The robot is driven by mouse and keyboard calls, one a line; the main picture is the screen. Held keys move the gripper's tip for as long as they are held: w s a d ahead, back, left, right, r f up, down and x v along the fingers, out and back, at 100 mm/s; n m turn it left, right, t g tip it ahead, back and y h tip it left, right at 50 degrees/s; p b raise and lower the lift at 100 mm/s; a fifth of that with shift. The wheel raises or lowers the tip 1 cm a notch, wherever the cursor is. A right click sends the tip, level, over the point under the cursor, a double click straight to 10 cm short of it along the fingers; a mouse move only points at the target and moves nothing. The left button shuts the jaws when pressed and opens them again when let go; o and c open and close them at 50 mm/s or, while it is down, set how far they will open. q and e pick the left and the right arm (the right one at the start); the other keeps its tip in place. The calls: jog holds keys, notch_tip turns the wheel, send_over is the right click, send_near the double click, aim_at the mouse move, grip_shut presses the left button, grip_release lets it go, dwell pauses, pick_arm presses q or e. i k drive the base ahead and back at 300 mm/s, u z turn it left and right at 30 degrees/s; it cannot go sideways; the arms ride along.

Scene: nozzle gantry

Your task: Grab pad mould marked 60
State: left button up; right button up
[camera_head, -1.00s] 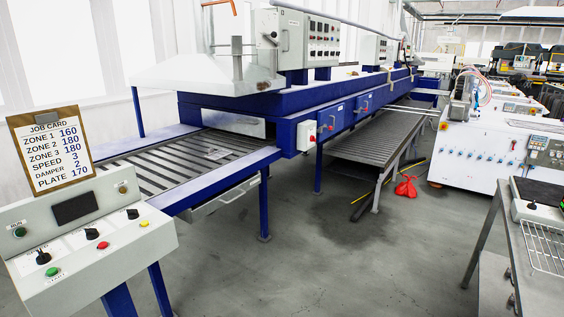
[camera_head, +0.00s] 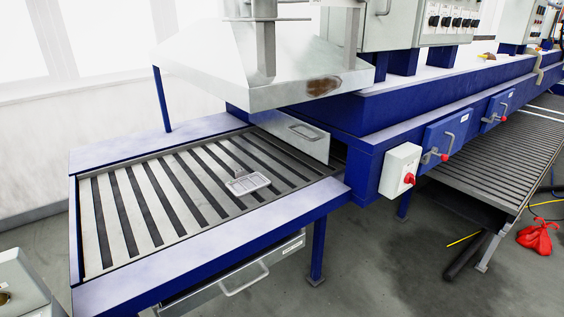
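A small light-grey metal mould tray (camera_head: 249,184) with shallow recesses lies on the slatted conveyor bed (camera_head: 120,215) of the blue oven, right of the bed's middle. A small upright piece stands at its back edge. No number can be read on it from here, so I cannot tell whether it is marked 60. Neither of my grippers is in view.
A grey metal hood (camera_head: 255,75) overhangs the bed's far side, and a metal door with a handle (camera_head: 300,134) stands behind the mould. A drawer (camera_head: 240,280) sits under the front rail. A control box corner (camera_head: 22,285) is at lower left.

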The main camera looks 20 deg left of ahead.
aim_at(243, 186)
jog(key=i, duration=1.55)
